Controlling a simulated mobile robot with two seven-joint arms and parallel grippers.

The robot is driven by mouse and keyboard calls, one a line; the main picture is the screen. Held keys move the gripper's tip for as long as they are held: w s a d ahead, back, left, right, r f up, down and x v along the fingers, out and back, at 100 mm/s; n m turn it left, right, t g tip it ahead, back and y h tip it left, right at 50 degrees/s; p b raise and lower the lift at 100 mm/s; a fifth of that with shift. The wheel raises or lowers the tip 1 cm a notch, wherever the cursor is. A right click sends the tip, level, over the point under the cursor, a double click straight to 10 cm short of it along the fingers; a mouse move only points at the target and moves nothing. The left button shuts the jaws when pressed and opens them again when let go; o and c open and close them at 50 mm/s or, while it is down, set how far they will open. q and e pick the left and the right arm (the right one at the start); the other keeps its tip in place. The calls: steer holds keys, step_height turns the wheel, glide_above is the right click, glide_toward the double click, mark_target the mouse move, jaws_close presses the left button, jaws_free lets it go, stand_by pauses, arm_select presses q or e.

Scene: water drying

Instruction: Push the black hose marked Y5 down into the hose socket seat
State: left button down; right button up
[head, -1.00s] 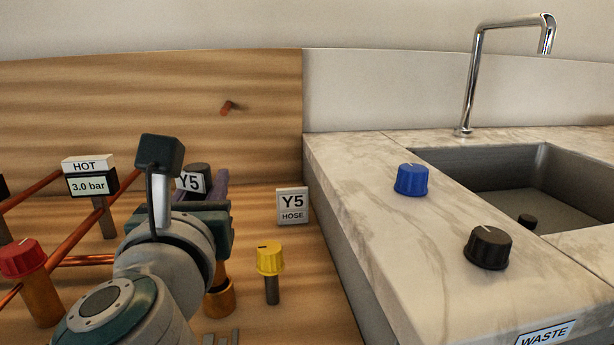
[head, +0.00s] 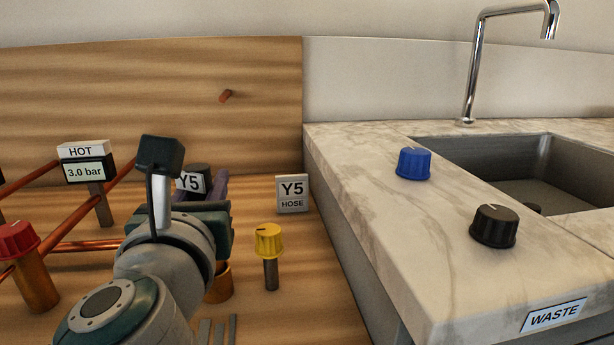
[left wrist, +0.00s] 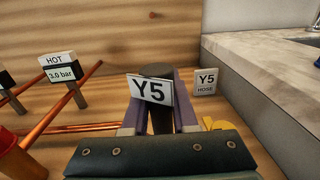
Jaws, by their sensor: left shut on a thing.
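The black hose (left wrist: 160,121) stands roughly upright with a white Y5 label (left wrist: 150,89) on it. My left gripper (left wrist: 158,100) is shut on it, with a purple finger on each side. In the head view the hose top (head: 198,169) shows behind my wrist, next to my left gripper (head: 209,192). A copper ring-shaped seat (head: 219,283) shows just below the gripper, partly covered by my arm. The hose's lower end is hidden, so I cannot tell how it sits in the seat. My right gripper is not in view.
A Y5 HOSE sign (head: 292,194) and a yellow knob (head: 269,241) stand right of the gripper. Copper pipes (head: 85,246), a red knob (head: 17,240) and a HOT gauge (head: 85,172) are left. The marble counter (head: 400,230) with sink rises at right.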

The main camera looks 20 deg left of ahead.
arm_select(q)
steer(key=shift+f+b, duration=0.75)
steer(key=shift+f, duration=0.15)
steer(key=c, duration=0.6)
jaws_free()
steer(key=shift+r, duration=0.1)
steer(key=v, duration=1)
steer(key=shift+b, duration=0.35)
